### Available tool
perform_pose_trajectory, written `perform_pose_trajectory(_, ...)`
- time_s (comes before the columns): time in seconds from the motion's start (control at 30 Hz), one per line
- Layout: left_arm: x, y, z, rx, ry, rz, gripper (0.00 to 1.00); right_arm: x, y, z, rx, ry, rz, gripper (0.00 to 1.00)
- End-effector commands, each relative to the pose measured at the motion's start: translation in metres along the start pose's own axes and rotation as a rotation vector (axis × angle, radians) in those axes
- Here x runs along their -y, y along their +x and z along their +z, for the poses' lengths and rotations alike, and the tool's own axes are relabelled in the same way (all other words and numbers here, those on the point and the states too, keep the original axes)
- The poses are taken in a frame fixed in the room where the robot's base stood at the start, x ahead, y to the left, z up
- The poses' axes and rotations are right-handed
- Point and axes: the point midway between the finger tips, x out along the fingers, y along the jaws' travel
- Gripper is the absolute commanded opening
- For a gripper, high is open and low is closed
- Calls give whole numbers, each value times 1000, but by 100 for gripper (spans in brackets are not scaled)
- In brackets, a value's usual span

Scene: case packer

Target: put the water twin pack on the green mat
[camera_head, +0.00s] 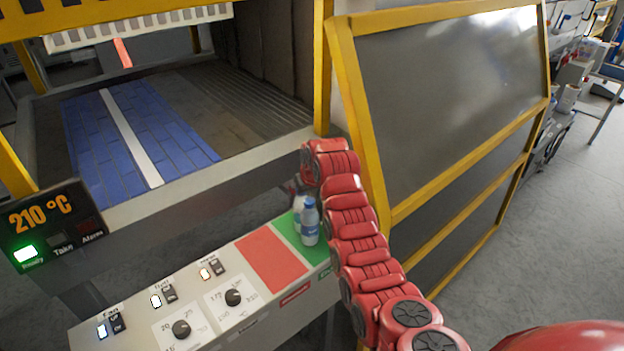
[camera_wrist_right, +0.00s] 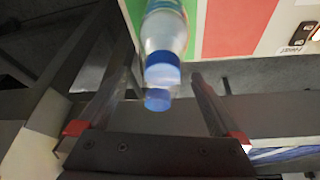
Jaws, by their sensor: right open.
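The water twin pack (camera_head: 309,225) is two clear bottles with blue caps and blue-and-white labels. It stands upright on the green mat (camera_head: 288,231) at the right end of the control panel; the rear bottle is partly hidden. In the right wrist view the pack (camera_wrist_right: 164,38) shows with both caps towards the camera and green behind it. My right gripper (camera_wrist_right: 158,76) is open, one finger on each side of the pack, with visible gaps. In the head view its fingers are hidden around the arm's end. My left gripper is not in view.
A red mat (camera_head: 271,262) lies left of the green one. Knobs and switches (camera_head: 233,297) line the panel further left. A blue conveyor (camera_head: 140,140) runs behind it. A yellow-framed guard panel (camera_head: 440,100) stands close to the right of my arm.

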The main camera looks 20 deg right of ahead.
Motion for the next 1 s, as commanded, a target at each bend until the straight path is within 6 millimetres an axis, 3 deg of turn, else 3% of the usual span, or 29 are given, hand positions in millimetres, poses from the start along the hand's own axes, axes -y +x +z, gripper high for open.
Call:
perform_pose_trajectory(0.3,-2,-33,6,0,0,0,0,0,-60,0,-9,-1,1,100)
perform_pose_trajectory(0.37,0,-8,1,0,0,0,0,-2,-78,-3,-2,1,1,100)
perform_pose_trajectory(0.53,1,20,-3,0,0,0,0,0,-100,-3,-2,2,-2,100)
perform_pose_trajectory(0.83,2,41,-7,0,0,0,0,-1,-127,-2,-3,3,-2,100)
perform_pose_trajectory(1.0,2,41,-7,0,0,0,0,-1,-138,0,-2,3,-3,100)
